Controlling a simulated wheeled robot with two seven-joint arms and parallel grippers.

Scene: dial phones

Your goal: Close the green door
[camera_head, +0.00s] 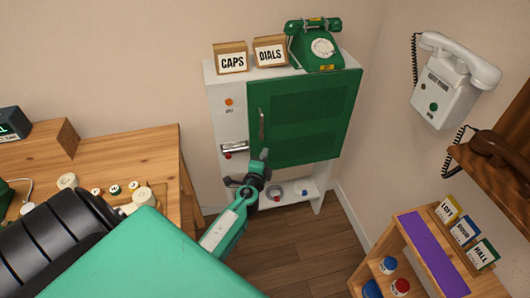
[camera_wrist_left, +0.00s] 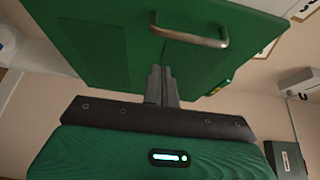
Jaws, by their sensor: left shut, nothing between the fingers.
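The green door (camera_head: 305,118) is on the front of the white cabinet (camera_head: 228,128). It has a metal handle (camera_head: 261,125) near its left edge. The door lies at or near the cabinet front; I cannot tell whether a small gap remains. My left gripper (camera_head: 264,157) is shut and empty, at the door's lower left corner below the handle. In the left wrist view, its closed fingers (camera_wrist_left: 160,82) are over or against the door face (camera_wrist_left: 95,45), close to the handle (camera_wrist_left: 190,38). Contact is unclear. My right gripper is not in view.
A green dial phone (camera_head: 318,45) and CAPS (camera_head: 231,59) and DIALS (camera_head: 270,51) signs stand on the cabinet. A white wall phone (camera_head: 448,85) and a wooden rack (camera_head: 420,250) are at right. A wooden table (camera_head: 125,155) is at left. Wooden floor (camera_head: 320,240) is clear between.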

